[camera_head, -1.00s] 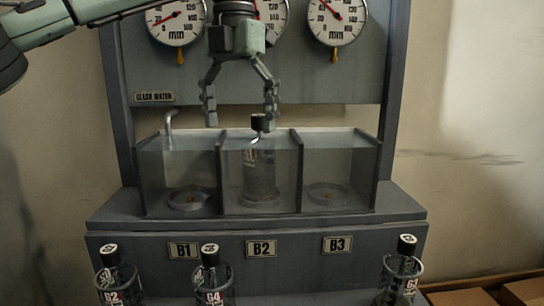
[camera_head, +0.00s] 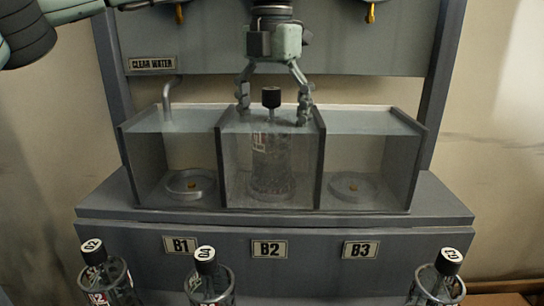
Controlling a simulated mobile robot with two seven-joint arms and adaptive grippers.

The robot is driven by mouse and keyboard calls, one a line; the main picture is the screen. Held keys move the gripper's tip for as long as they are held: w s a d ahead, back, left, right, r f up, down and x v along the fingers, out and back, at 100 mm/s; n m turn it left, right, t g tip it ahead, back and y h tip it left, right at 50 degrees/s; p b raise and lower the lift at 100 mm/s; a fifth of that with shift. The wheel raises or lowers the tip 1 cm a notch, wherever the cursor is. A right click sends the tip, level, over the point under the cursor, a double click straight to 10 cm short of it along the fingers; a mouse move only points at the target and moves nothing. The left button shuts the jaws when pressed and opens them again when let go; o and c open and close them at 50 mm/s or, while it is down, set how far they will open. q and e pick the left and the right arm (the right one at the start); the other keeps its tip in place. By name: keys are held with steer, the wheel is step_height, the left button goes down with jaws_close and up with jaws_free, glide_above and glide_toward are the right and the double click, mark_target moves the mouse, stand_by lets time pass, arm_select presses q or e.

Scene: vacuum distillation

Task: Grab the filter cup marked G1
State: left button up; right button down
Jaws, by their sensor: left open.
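A clear filter cup (camera_head: 271,160) with a black cap stands upright in the middle glass compartment, above the B2 plate (camera_head: 268,249). Its label is at the left edge and is too small to read. My left gripper (camera_head: 274,112) hangs over that compartment from above, open. Its two fingers are on either side of the black cap with visible gaps. Three other capped cups stand in front: one marked G2 (camera_head: 98,297), one marked G4 (camera_head: 208,297), and one at the right (camera_head: 433,295) whose mark is hard to read. My right gripper is not in view.
The glass tank has three compartments with thin dividing walls. The right one holds a round base (camera_head: 354,185) and no cup. A grey panel (camera_head: 290,45) rises behind.

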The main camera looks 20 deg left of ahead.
arm_select(q)
steer(key=shift+f, duration=0.45)
steer(key=shift+r, duration=0.1)
steer(key=c, duration=2)
